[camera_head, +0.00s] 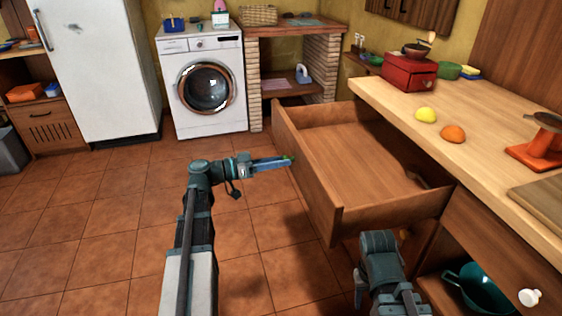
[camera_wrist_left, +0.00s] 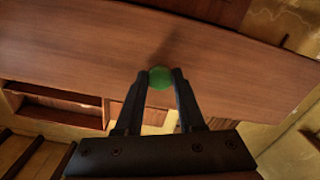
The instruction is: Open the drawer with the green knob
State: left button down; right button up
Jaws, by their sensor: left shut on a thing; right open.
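My left gripper (camera_head: 288,160) is at the drawer's front panel. In the left wrist view, its fingers (camera_wrist_left: 160,82) are shut on the round green knob (camera_wrist_left: 160,77) on the wooden drawer front (camera_wrist_left: 95,50). In the head view the knob is mostly hidden, with a bit of green at the fingertips. My right arm is at the bottom of the head view; its fingertips do not show clearly.
The counter (camera_head: 440,135) holds a lemon (camera_head: 426,114), an orange (camera_head: 453,133) and a red box (camera_head: 409,75). The tiled floor (camera_head: 110,215) to the left is clear.

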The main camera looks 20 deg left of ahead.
pick_arm(q)
jog(key=c, duration=0.5)
grip_release()
jog(key=v, duration=1.3)
jog(key=shift+s+a, duration=0.25)
jog(key=shift+a, duration=0.1)
